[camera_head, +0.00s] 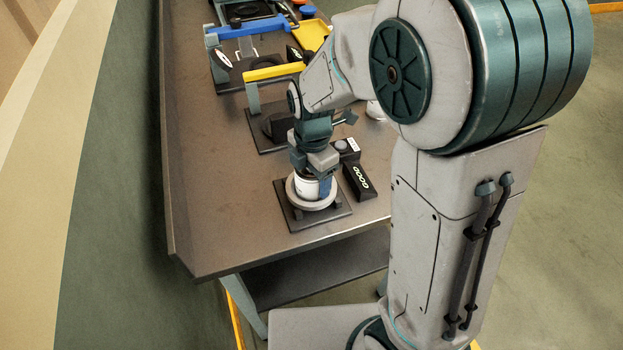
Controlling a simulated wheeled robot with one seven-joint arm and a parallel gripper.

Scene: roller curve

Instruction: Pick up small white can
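A small white can (308,188) with a blue patch on its right side stands upright in a round grey ring holder on a dark square base (294,224) near the front end of the workbench. My gripper (314,172) points down directly over the can, at its top. The gripper hides the can's upper rim. I cannot tell whether the fingers are around the can, touching it or just above it. Another white object (375,111), partly hidden behind my arm, sits farther back.
A black box with a round knob (341,147) and a black numbered block (359,181) stand close right of the holder. A yellow-handled fixture (273,73), a blue-handled one (250,27) and a yellow tray (310,36) stand farther back. The bench's left side is clear.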

